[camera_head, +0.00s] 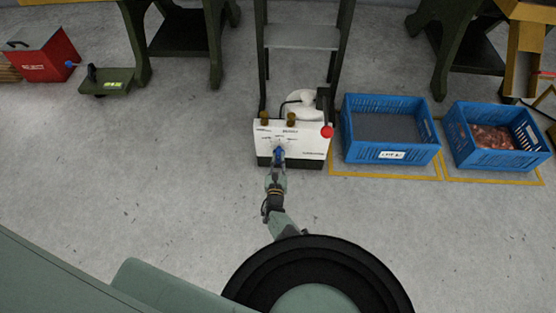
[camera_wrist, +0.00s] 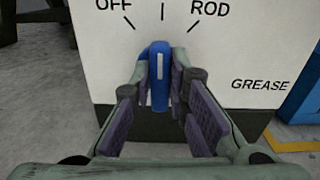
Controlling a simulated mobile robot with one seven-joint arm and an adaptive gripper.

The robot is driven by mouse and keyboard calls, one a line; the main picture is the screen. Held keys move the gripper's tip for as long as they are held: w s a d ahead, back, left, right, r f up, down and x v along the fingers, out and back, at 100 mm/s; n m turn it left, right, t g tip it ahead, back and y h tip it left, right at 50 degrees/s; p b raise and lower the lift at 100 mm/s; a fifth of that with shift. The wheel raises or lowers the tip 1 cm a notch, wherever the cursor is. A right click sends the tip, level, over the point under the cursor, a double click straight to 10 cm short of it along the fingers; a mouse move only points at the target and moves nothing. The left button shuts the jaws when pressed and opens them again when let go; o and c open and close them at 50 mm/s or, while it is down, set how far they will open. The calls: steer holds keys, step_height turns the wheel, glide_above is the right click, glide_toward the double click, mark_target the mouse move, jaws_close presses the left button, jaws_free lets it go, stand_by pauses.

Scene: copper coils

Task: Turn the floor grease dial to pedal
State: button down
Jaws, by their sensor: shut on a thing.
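The floor grease box (camera_head: 310,142) is white with a dark base and stands on the floor. Its blue dial (camera_head: 280,153) is on the front face, low and left of its middle. In the wrist view the dial (camera_wrist: 160,88) stands upright. Its white line points nearly straight up at the middle tick, between OFF on the left and ROD on the right. The middle tick's label is outside the wrist view and too small to read in the head view. My gripper (camera_wrist: 164,80) is shut on the dial, one finger on each side; it also shows in the head view (camera_head: 278,164).
A red-knobbed lever (camera_head: 327,131) stands at the box's right edge. Blue crates, one nearer (camera_head: 390,155) and one with copper-coloured contents (camera_head: 495,158), stand to the right. A ladder-like frame (camera_head: 302,36) rises behind the box.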

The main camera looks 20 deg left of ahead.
stand_by(0.3)
steer(key=c, duration=1.6)
jaws_free()
steer(key=shift+o, duration=0.2)
